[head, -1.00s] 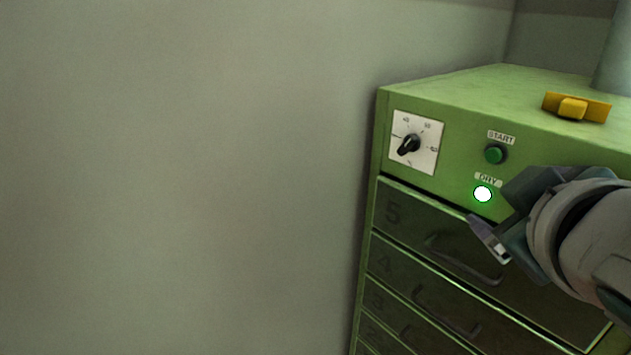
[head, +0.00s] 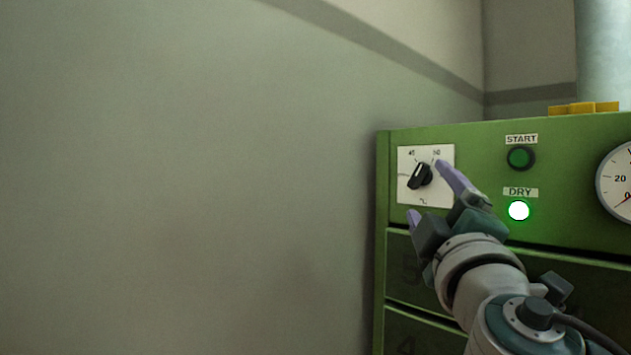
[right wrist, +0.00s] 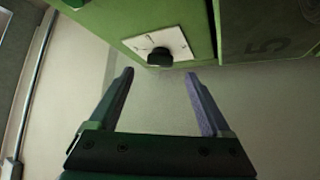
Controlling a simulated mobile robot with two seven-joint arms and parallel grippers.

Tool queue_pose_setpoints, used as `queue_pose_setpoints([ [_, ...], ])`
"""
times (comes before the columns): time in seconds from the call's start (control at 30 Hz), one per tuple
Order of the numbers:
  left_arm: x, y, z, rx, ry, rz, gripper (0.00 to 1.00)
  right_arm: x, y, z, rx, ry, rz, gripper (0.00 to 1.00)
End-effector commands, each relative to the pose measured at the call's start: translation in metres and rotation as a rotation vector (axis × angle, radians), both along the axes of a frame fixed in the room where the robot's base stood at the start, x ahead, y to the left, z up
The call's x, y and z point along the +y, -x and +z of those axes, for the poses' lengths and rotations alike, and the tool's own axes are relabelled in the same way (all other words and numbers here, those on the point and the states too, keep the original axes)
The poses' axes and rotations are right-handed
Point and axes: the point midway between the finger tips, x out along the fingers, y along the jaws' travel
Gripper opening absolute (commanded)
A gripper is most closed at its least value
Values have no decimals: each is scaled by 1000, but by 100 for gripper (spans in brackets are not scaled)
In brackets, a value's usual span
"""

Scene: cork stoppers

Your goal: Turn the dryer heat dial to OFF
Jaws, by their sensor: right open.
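The heat dial is a black knob (head: 420,177) on a white plate (head: 405,190) at the upper left of the green dryer's (head: 480,145) front. Its pointer leans up; 45 and 50 are readable above it, and the lower marks are too small or hidden to read. My right gripper (head: 427,189) is open, with its purple fingertips at the plate's right and lower edges. In the right wrist view the black knob (right wrist: 160,57) shows ahead of and between the two open fingers (right wrist: 160,73), apart from them. My left gripper is not in view.
A yellow object (head: 583,108) lies on top. Drawers sit below. A bare wall (head: 190,180) fills the left.

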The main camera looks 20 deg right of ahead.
Motion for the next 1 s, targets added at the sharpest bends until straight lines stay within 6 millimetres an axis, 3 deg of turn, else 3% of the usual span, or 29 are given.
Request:
queue_pose_setpoints([
  [0.03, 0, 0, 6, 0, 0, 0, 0, -5, -9, 8, -2, 2, -3, 82],
  [0.3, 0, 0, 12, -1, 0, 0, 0, -22, -42, 19, 1, 0, -1, 82],
  [0.7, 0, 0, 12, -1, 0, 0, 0, -25, -49, 20, 2, -2, -1, 81],
  [1.0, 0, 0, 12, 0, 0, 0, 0, -25, -49, 20, 2, -2, -1, 48],
])
